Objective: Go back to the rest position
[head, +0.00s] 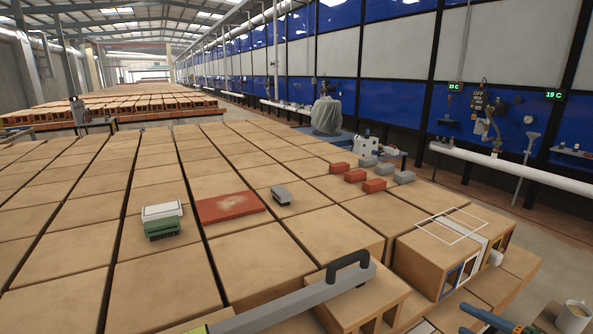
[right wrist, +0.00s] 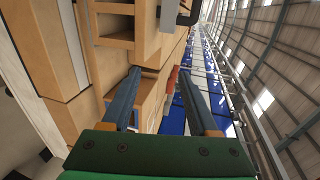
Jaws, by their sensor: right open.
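My right gripper (head: 485,320) shows only in part at the bottom right edge of the head view, as blue fingers beside the hollow bricks. In the right wrist view, its two blue fingers (right wrist: 159,75) stand apart on a green body, with nothing held between them. Hollow bricks show beyond and left of the fingers there. The large hollow bricks (head: 262,262) lie in rows across the head view. A nearer hollow brick (head: 425,262) at the right bears a white rectangular outline and a pale strip. My left gripper is not in view.
A long grey bar (head: 300,300) with a black handle (head: 350,268) crosses the near bricks. A green and white block (head: 162,222), a red slab (head: 230,207) and a grey block (head: 281,195) lie on the bricks. Small red and grey blocks (head: 374,186) sit farther back. A mug (head: 573,318) stands bottom right.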

